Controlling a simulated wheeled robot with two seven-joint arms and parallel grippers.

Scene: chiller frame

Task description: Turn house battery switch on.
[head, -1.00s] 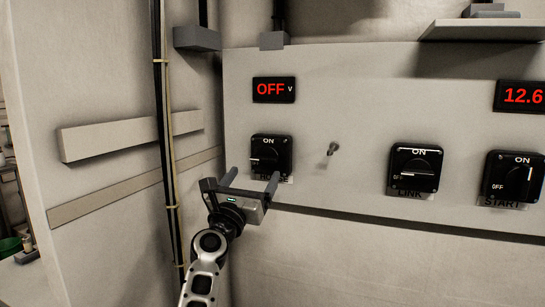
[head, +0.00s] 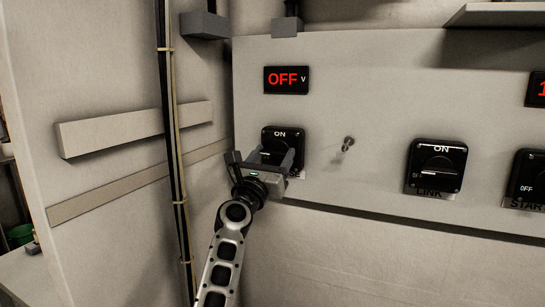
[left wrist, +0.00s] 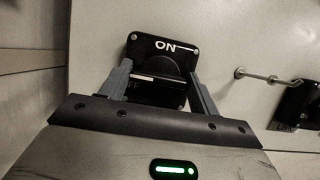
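The house battery switch (head: 281,137) is a black square panel with ON at its top, on the wall below a red OFF display (head: 287,79). Its label is mostly hidden behind my gripper. In the left wrist view the round knob (left wrist: 160,68) shows with its white mark lying roughly level, away from ON. My left gripper (head: 272,158) is open, in front of the lower part of the switch. In the left wrist view its fingers stand on either side of the knob, with a gap to each side. Contact cannot be told. My right gripper is not in view.
Farther right are the LINK switch (head: 437,165) and the START switch (head: 529,178). Vertical cables (head: 174,140) and a wall rail (head: 135,129) are to the left.

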